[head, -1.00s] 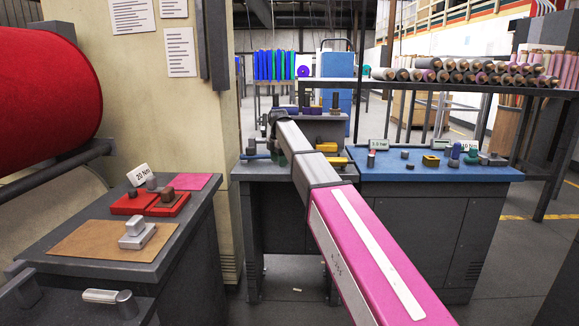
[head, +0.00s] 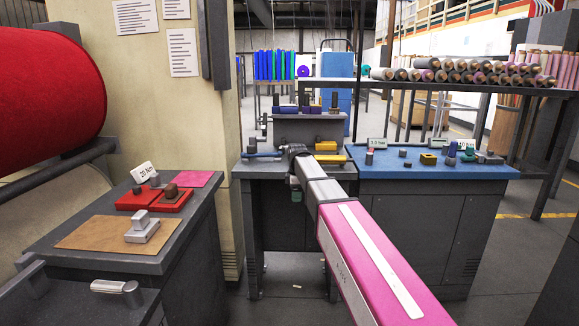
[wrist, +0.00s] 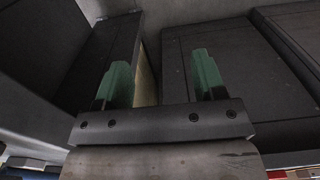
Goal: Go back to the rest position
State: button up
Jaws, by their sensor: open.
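My gripper (wrist: 158,85) shows in the wrist view with its two green fingers spread apart and nothing between them. Dark cabinet fronts fill the view beyond the fingers. In the head view my pink and grey arm reaches forward to the front edge of the grey workbench (head: 268,170). A green part of my gripper (head: 297,196) hangs below the end of the arm, in front of that bench. The fingertips are too small there to make out.
A blue-topped bench (head: 400,168) with small blocks and fittings stands to the right. A dark side table (head: 200,222) at the left bears red trays (head: 137,198) and a brown board (head: 90,236). A large red roll (head: 45,80) hangs above it. Floor shows between the benches.

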jog(key=s+d+f+m, duration=0.5)
jog(key=s+f, duration=0.2)
jog(key=s, duration=0.2)
jog(key=s+d+f+m, duration=0.5)
jog(key=s+f+m, duration=0.1)
jog(key=s+f, duration=0.2)
jog(key=s+d+f+m, duration=0.6)
jog(key=s+f, duration=0.1)
jog(key=s, duration=0.3)
jog(key=shift+s+f, duration=0.25)
jog(key=shift+s, duration=0.1)
